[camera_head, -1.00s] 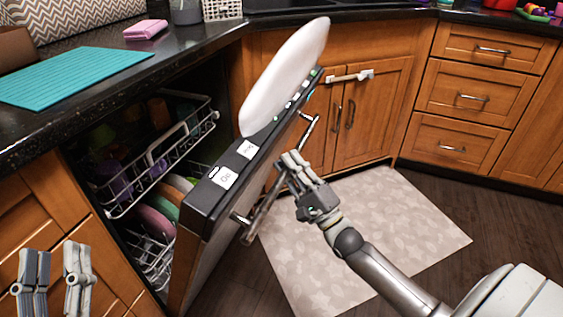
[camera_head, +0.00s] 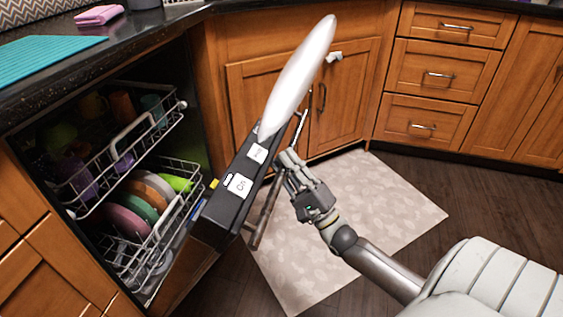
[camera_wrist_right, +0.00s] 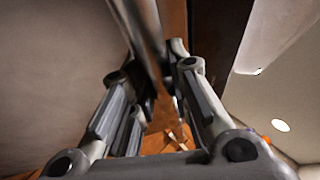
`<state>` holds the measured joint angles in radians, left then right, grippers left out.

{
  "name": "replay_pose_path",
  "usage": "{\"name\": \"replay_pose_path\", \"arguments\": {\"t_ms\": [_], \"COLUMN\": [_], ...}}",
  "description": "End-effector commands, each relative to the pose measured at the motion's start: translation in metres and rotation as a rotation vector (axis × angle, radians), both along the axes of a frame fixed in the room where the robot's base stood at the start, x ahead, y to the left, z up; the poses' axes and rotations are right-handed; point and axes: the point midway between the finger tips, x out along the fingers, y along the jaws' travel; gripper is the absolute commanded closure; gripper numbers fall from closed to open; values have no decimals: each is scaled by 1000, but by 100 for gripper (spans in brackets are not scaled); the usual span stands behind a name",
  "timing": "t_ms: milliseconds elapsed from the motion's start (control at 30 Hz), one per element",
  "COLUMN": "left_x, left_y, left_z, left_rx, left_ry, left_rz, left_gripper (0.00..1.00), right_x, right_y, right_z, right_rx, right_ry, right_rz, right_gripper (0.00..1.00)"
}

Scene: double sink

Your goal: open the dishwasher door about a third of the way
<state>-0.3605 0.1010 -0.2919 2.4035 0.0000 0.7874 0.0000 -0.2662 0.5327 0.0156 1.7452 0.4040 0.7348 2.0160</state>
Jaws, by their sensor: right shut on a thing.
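The dishwasher door (camera_head: 222,214) is partly open and tilts out from the cabinet front; its black top edge carries white labels. Its metal bar handle (camera_head: 266,208) runs along the outer side. My right gripper (camera_head: 284,160) is shut on the handle, about midway along it. In the right wrist view the bar (camera_wrist_right: 148,35) passes between the fingers of the right gripper (camera_wrist_right: 160,85). The racks inside the dishwasher (camera_head: 165,125) show past the door. My left gripper is out of view.
A white oval thing (camera_head: 298,75) rises from the door's far end. The lower rack holds plates (camera_head: 143,203); cups sit in the upper rack. A pale mat (camera_head: 370,210) lies on the floor. Wooden drawers (camera_head: 440,75) stand at the right; the counter (camera_head: 100,65) is at upper left.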

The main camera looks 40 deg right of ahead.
Motion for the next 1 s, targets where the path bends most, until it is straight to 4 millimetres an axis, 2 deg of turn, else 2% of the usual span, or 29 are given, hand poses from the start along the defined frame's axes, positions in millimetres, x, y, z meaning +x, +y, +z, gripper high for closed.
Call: {"name": "replay_pose_path", "arguments": {"t_ms": [33,300,333,500,833,1000], "left_x": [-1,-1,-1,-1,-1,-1], "left_y": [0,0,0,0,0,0], "left_z": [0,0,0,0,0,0], "left_rx": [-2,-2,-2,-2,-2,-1], "left_ry": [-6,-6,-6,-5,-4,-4], "left_rz": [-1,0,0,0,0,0], "left_gripper": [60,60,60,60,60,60], "right_x": [0,0,0,0,-2,-18], "right_y": [1,1,1,1,0,-3], "right_z": [-5,-4,-4,-2,-2,-15], "right_rx": [0,0,0,0,0,-1], "right_ry": [12,10,9,4,1,5], "right_rz": [1,1,1,1,0,0], "right_gripper": [100,100,79,60,60,60]}}
